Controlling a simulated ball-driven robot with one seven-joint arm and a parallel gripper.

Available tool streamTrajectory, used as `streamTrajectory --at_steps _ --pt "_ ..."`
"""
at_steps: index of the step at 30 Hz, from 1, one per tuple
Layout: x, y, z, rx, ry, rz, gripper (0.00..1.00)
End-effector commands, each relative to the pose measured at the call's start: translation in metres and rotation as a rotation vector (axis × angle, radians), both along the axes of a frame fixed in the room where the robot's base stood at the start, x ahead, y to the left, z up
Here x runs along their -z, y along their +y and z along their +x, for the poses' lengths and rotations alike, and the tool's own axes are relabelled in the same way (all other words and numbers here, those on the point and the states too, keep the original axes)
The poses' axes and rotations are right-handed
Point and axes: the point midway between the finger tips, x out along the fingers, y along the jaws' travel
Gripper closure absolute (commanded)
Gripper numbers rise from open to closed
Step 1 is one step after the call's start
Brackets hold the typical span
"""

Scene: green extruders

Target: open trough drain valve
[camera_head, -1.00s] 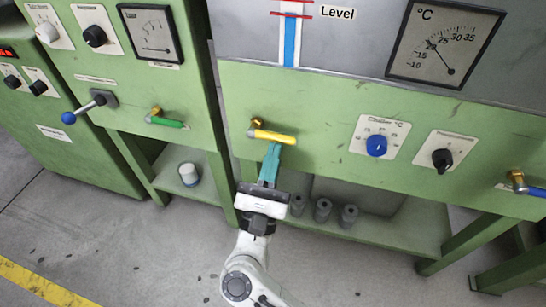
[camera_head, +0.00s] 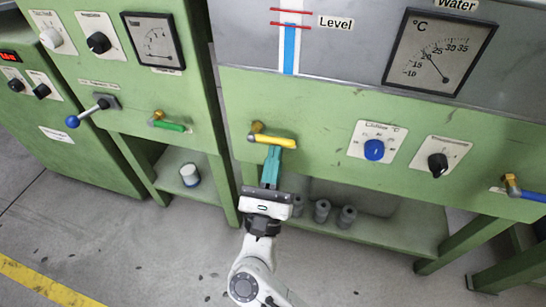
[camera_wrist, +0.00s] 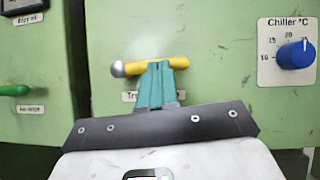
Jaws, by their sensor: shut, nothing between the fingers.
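The yellow-handled valve (camera_head: 272,140) sits on the green front panel, with its brass fitting at the left end. Its handle lies nearly level, dipping slightly to the right in the head view. In the wrist view, the yellow handle (camera_wrist: 138,67) runs across, above a label partly hidden by my fingers; only "Tr" is legible. My gripper (camera_head: 273,150) has teal fingers, shut and empty. Their tips are at the right half of the handle, and in the wrist view (camera_wrist: 161,64) they overlap it. I cannot tell whether they touch it.
A blue chiller knob (camera_head: 374,150) and a black knob (camera_head: 438,164) are to the right. A green-handled valve (camera_head: 168,124) and a blue-ball lever (camera_head: 86,114) are to the left. Grey cylinders (camera_head: 322,210) stand on the shelf below.

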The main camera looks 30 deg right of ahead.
Motion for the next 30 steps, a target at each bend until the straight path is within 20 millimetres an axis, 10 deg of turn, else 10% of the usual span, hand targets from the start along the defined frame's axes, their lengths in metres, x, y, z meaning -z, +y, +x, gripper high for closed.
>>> streamTrajectory --at_steps 30 --pt "-0.054 0.002 0.002 0.0 0.546 -0.544 1.0"
